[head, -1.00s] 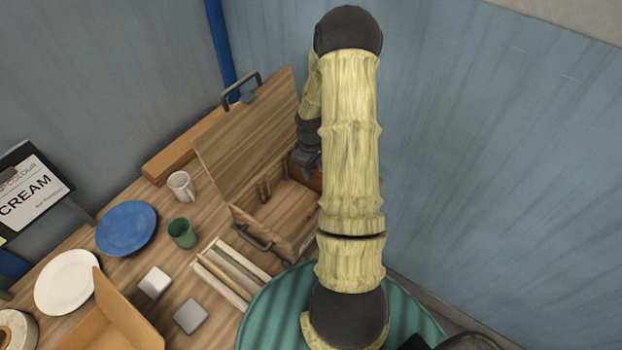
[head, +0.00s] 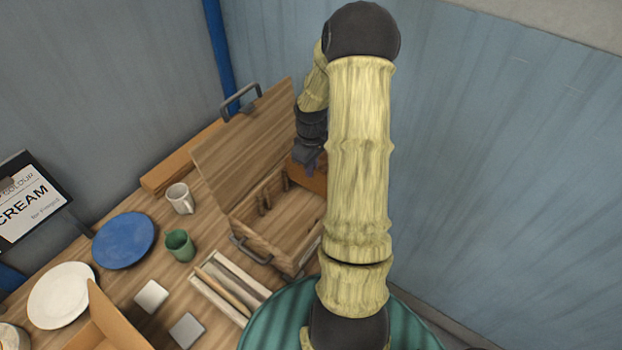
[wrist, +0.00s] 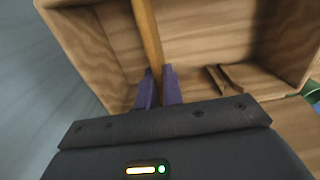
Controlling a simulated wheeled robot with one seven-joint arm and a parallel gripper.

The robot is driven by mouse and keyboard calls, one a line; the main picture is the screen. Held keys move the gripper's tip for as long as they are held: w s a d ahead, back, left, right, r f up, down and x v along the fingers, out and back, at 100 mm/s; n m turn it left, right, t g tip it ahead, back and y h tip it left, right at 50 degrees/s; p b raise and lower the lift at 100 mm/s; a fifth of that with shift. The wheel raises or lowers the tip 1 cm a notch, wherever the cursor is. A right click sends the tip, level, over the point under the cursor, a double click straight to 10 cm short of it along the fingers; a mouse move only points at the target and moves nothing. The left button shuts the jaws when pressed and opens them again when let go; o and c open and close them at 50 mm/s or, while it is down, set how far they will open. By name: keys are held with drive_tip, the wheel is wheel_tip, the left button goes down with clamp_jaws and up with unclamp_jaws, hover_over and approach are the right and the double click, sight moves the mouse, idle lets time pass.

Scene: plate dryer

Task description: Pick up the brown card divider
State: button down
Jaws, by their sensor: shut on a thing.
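The brown card divider (head: 312,180) shows in the head view at the right end of the open wooden box (head: 290,252), partly hidden by my arm. In the wrist view the divider (wrist: 148,35) is a thin edge running up from between my purple fingertips, over the box's inside. My gripper (wrist: 158,82) is shut on it. In the head view my gripper (head: 310,166) is small and dark at the box's right end. I cannot tell whether the divider's lower edge is clear of the box.
The box's raised lid (head: 240,150) stands left of my gripper. A white mug (head: 180,198), green cup (head: 179,245), blue plate (head: 125,240) and white plate (head: 62,295) stand to the left. A slatted tray (head: 213,296) lies in front of the box. A wall rises at the right.

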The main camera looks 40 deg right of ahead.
wheel_tip(320, 180, up, 12)
drive_tip(key=b, duration=0.1)
drive_tip(key=shift+b, duration=0.35)
drive_tip(key=shift+f, duration=0.1)
idle(0.6)
